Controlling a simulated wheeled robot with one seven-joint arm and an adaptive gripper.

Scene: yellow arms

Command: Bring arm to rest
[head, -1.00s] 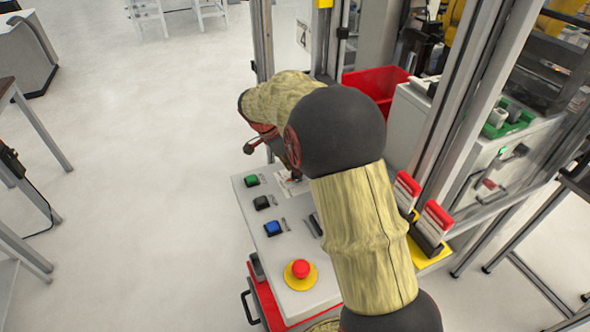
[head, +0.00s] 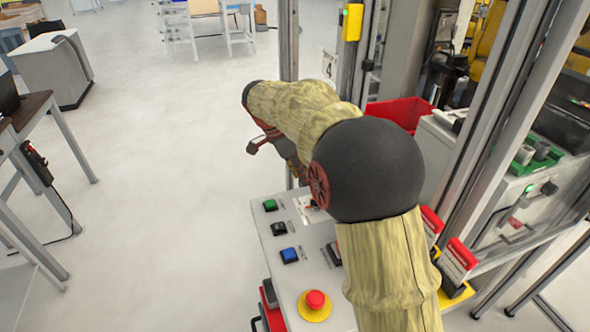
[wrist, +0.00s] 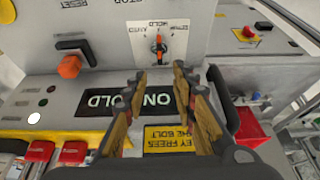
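My arm reaches from the bottom right of the head view over a grey control panel (head: 292,262) and bends to the left. My gripper is at the arm's far end in the head view (head: 268,140), partly hidden by the arm links. In the wrist view my gripper (wrist: 159,76) has its two fingers apart with nothing between them. Beyond the fingertips is an orange selector switch (wrist: 159,45) on a white label marked HOLD. A dark display (wrist: 110,102) reading "ON HOLD" is partly covered by the fingers.
The panel carries green (head: 270,205), black (head: 279,228) and blue (head: 289,254) buttons and a red emergency stop (head: 315,299). Metal frame posts (head: 289,60) and a red bin (head: 400,112) stand close behind the arm. Open floor (head: 160,190) lies to the left.

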